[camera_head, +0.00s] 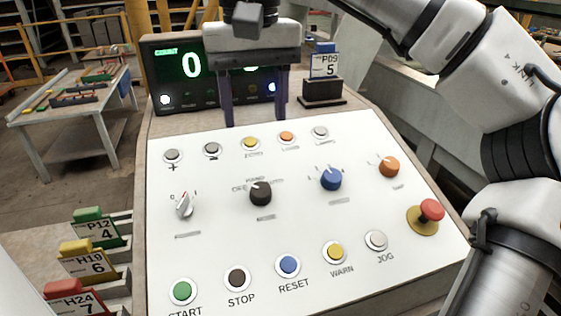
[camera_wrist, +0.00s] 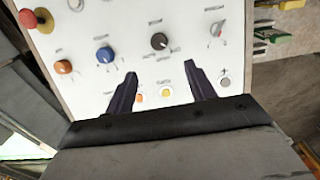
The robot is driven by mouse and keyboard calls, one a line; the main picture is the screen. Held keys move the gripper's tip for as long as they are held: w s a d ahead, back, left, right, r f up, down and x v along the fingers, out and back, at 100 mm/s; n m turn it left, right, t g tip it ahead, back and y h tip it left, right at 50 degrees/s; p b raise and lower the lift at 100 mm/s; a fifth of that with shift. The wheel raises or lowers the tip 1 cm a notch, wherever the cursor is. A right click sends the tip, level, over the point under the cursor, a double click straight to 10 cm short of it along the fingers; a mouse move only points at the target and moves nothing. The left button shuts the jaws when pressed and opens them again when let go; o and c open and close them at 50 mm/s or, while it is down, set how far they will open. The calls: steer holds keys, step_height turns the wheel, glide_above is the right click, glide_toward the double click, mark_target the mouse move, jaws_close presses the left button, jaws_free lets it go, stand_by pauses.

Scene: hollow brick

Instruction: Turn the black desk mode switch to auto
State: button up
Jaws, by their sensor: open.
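The black mode switch (camera_head: 260,193) is a round knob on the white sloping desk panel (camera_head: 215,235). Its white pointer mark is toward the upper left, between small labels at its left and top; the lettering is too blurred to read surely. In the wrist view the black knob (camera_wrist: 159,42) lies beyond the fingertips, roughly centred between them. My gripper (camera_head: 256,118) is open and empty, with its two dark fingers pointing down at the panel's far edge, behind the top row of buttons. It also shows in the wrist view (camera_wrist: 163,73). The fingers are apart from the knob.
A red mushroom button (camera_head: 432,209) is at far right. Behind are a counter display (camera_head: 165,68) and a sign stand (camera_head: 323,90).

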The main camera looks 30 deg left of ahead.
mark_target(261, 187)
step_height(261, 187, down, 14)
steer(key=shift+w+r+b, duration=0.15)
steer(key=shift+b, duration=0.5)
steer(key=c, duration=1)
steer(key=shift+o, duration=0.2)
